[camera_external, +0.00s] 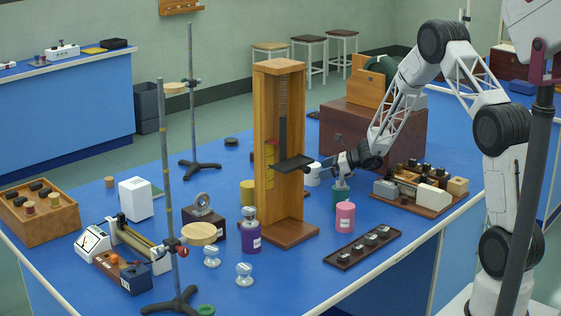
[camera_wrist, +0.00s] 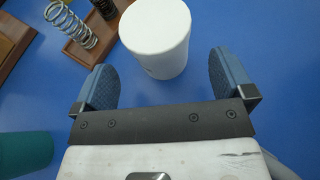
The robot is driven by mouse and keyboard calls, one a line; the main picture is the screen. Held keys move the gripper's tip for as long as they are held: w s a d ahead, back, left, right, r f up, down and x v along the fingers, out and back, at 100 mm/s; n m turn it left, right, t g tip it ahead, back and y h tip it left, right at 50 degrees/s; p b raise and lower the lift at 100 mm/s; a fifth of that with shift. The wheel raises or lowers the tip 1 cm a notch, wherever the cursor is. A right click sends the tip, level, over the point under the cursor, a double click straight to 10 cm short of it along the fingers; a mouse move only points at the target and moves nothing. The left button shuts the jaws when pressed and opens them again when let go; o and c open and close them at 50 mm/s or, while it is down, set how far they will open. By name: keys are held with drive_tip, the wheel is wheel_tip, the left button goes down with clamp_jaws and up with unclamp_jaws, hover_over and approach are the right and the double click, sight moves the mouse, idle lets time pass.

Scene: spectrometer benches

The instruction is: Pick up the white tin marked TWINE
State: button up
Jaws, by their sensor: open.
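A plain white tin (camera_wrist: 155,42) stands on the blue bench in the wrist view, just beyond and between my fingers. No TWINE lettering is legible on it. In the external view a small white tin (camera_external: 312,176) shows beside the tall wooden stand, partly covered by the stand's black shelf. My gripper (camera_wrist: 163,80) is open, with one blue-grey finger on each side and nothing between the pads close to the palm. In the external view my gripper (camera_external: 337,166) is low over the bench, right of the white tin and above a green tin (camera_external: 340,197).
A teal-green tin (camera_wrist: 22,155) is left of my gripper in the wrist view. Springs on a wooden base (camera_wrist: 85,38) stand close to the white tin's left. A pink tin (camera_external: 345,217) and the tall wooden stand (camera_external: 264,150) are nearby. Bench right of the tin is clear.

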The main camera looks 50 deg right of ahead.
sight(314, 173)
drive_tip(key=shift+f, duration=0.15)
drive_tip(key=shift+x, duration=2.45)
drive_tip(key=c, duration=1.1)
drive_tip(key=shift+r, duration=5)
